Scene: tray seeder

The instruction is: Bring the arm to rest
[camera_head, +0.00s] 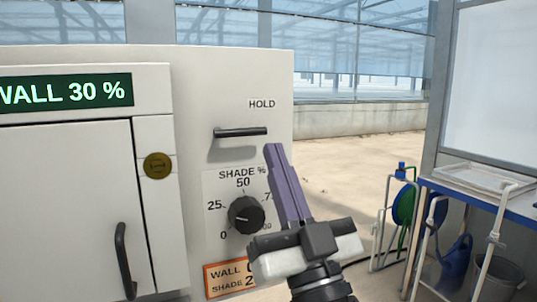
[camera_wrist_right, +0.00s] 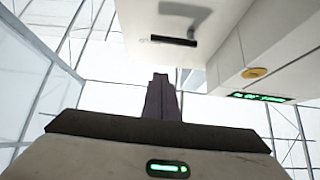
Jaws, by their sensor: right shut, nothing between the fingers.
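My right gripper (camera_head: 270,150) comes up from the bottom of the head view. Its long purple fingers are closed together with nothing between them. The fingertips are just below the black HOLD handle (camera_head: 242,132) on the white control panel (camera_head: 235,75), and I cannot tell whether they touch the panel. The right gripper also shows in the right wrist view (camera_wrist_right: 160,78), its fingers pointing up toward a dark bar on a white face. The SHADE % knob (camera_head: 246,214) sits left of the fingers, beside the gripper body. My left gripper is not in view.
A white cabinet door with a black handle (camera_head: 124,260) and a green display (camera_head: 68,92) reading WALL 30 % stand at left. An orange-edged label (camera_head: 228,279) is partly hidden by my gripper. A hose reel (camera_head: 404,206) and a blue-edged bench (camera_head: 480,195) stand at right. Open floor lies between.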

